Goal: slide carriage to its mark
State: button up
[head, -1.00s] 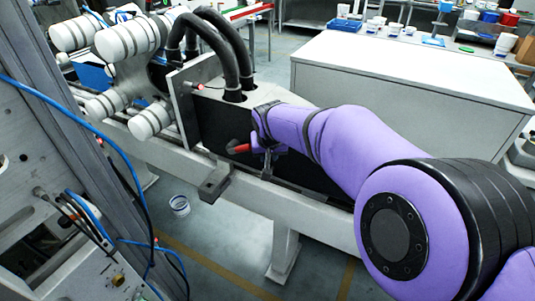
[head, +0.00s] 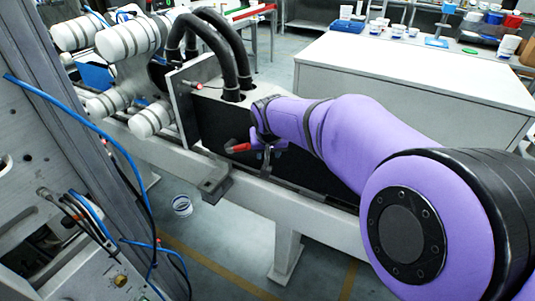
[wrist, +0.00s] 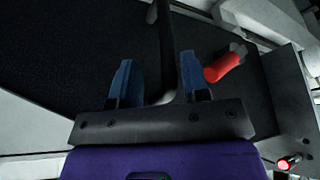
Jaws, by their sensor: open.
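The carriage (head: 215,118) is a dark block with a pale end plate and white rollers, seated on a long rail beam (head: 265,200). A lever with a red grip (head: 240,147) sticks out from its near side; the red grip also shows in the wrist view (wrist: 224,66). My gripper (head: 264,158) is at the carriage's near side, just right of the red grip. In the wrist view its two blue fingers (wrist: 160,80) are apart, with a grey bar (wrist: 167,40) showing between them. I cannot tell whether they touch the bar. I cannot make out the mark.
A grey stop-like block (head: 216,184) sits on the rail's near side. A metal frame with blue cables (head: 75,160) stands close at left. A white cabinet (head: 410,80) is behind my arm. A small white bucket (head: 182,205) is on the floor.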

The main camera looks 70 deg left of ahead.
jog(key=v, duration=0.8)
jog(key=shift+r, duration=0.25)
jog(key=shift+s+d, duration=0.1)
jog(key=a+f+m, duration=0.1)
jog(key=f, duration=0.2)
jog(key=a+f+m+t, duration=0.1)
jog(key=a+f+m, duration=0.1)
jog(key=f, duration=0.2)
jog(key=a+f+m, duration=0.1)
jog(key=f, duration=0.2)
jog(key=shift+a+f+m+h, duration=0.2)
jog(key=shift+f+m+h, duration=0.1)
jog(key=shift+h, duration=0.1)
jog(key=shift+t, duration=0.3)
grip_shut()
